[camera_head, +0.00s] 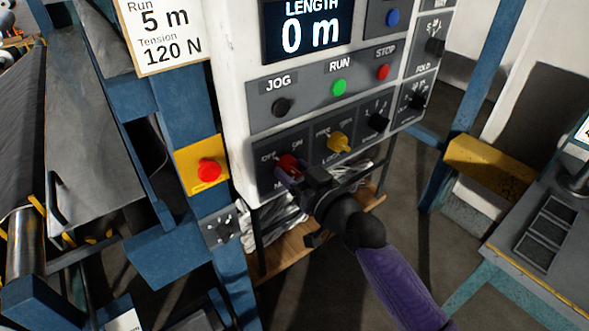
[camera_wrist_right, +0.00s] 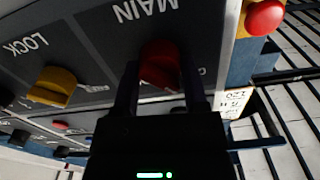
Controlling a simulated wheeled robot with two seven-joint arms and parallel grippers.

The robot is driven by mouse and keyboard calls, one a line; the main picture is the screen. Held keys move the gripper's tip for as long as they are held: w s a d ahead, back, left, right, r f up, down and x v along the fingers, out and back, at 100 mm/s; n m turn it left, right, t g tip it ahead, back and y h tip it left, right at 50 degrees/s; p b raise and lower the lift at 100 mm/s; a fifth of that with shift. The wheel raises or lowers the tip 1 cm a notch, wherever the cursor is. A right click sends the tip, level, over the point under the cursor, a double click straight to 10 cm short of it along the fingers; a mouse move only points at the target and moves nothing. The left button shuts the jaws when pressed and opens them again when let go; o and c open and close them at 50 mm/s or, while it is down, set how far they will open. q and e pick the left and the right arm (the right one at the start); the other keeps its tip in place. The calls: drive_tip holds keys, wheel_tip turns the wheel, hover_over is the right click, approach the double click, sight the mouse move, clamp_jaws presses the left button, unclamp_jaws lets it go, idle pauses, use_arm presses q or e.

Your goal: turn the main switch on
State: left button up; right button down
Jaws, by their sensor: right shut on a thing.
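The main switch is a red knob (camera_head: 288,161) at the lower left of the panel, between small OFF and ON labels. It also shows in the right wrist view (camera_wrist_right: 159,60), below the upside-down word MAIN. My right gripper (camera_head: 283,172) is at the knob, and in the right wrist view its two dark fingers (camera_wrist_right: 160,85) stand on either side of it. The gripper is shut on the knob. The fingers partly hide the knob, so I cannot tell exactly which way it points. My left gripper is not in view.
A yellow LOCK knob (camera_head: 339,142) sits right of the main switch. Above are a black JOG button (camera_head: 282,107), a green RUN button (camera_head: 339,88) and a red STOP button (camera_head: 383,72). A red emergency button (camera_head: 209,170) on a yellow plate is at the left. The display (camera_head: 306,32) reads 0 m.

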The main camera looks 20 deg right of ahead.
drive_tip(key=m+p, duration=0.1)
drive_tip(key=m, duration=0.3)
drive_tip(key=m+p, duration=0.1)
drive_tip(key=m, duration=0.2)
drive_tip(key=shift+m, duration=1)
drive_tip(key=m, duration=0.2)
drive_tip(key=shift+m+p, duration=0.3)
drive_tip(key=shift+m, duration=0.1)
drive_tip(key=m, duration=0.4)
drive_tip(key=shift+m, duration=0.4)
drive_tip(key=shift+c, duration=0.6)
unclamp_jaws()
